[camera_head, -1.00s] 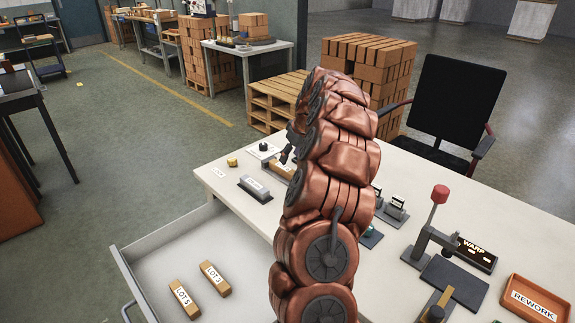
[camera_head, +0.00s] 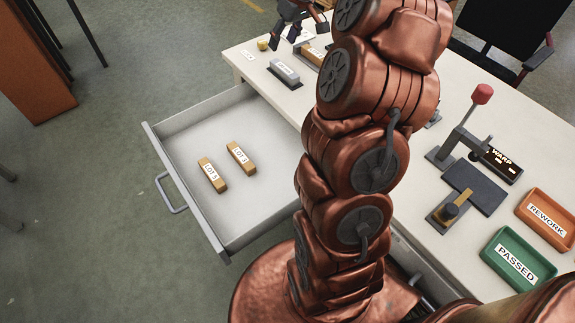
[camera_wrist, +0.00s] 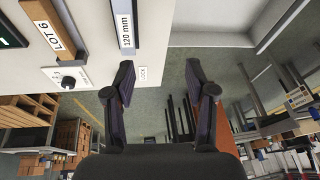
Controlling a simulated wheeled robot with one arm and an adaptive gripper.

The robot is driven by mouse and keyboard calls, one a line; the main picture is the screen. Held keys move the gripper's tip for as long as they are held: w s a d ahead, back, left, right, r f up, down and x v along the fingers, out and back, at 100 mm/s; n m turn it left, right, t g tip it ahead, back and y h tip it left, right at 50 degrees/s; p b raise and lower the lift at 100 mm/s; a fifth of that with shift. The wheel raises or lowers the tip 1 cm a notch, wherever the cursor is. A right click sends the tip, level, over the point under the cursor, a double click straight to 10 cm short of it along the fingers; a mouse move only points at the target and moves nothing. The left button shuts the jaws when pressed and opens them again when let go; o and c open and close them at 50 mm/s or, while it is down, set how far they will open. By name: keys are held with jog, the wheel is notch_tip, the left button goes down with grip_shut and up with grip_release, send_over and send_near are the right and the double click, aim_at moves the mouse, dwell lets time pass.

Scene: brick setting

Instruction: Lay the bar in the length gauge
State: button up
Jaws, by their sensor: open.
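Wooden bars labelled LOT 5 (camera_head: 212,176) and LOT 2 (camera_head: 241,158) lie apart in the open drawer (camera_head: 205,128). Another wooden bar (camera_head: 314,56) lies on the far-left part of the table; its LOT 6 label shows in the wrist view (camera_wrist: 62,38). A grey block (camera_head: 284,73) lies beside it, marked 120 mm in the wrist view (camera_wrist: 125,28). My gripper (camera_head: 303,20) is open and empty above the table's far-left end; its spread fingers show in the wrist view (camera_wrist: 160,82). I cannot tell which piece is the length gauge; my arm hides part of the table.
A clamp stand with a red knob (camera_head: 481,95) stands by the WARP display (camera_head: 502,164) and a dark plate (camera_head: 476,189). Orange REWORK (camera_head: 543,221) and green PASSED (camera_head: 513,262) trays sit at the right.

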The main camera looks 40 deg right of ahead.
jog(key=s+a+n+g, duration=0.1)
jog(key=s+a, duration=0.5)
jog(key=a, duration=0.4)
jog(key=s+a+g, duration=0.2)
jog(key=s+a, duration=0.4)
jog(key=a, duration=0.5)
jog(key=s+a+f+m+g, duration=0.1)
jog(key=s+a+f, duration=0.2)
jog(key=s, duration=0.9)
jog(key=s+a+f+m+g+h, duration=0.1)
jog(key=s+a+f+g, duration=0.1)
jog(key=s, duration=0.9)
jog(key=shift+s+a+f, duration=0.4)
jog(key=shift+a+f, duration=0.1)
jog(key=shift+f, duration=0.05)
jog(key=s+p+v, duration=0.3)
jog(key=p+v, duration=1)
jog(key=shift+w+a+r+t, duration=0.2)
jog(key=shift+w+r+t, duration=0.25)
jog(key=shift+r, duration=0.1)
jog(key=shift+c, duration=0.4)
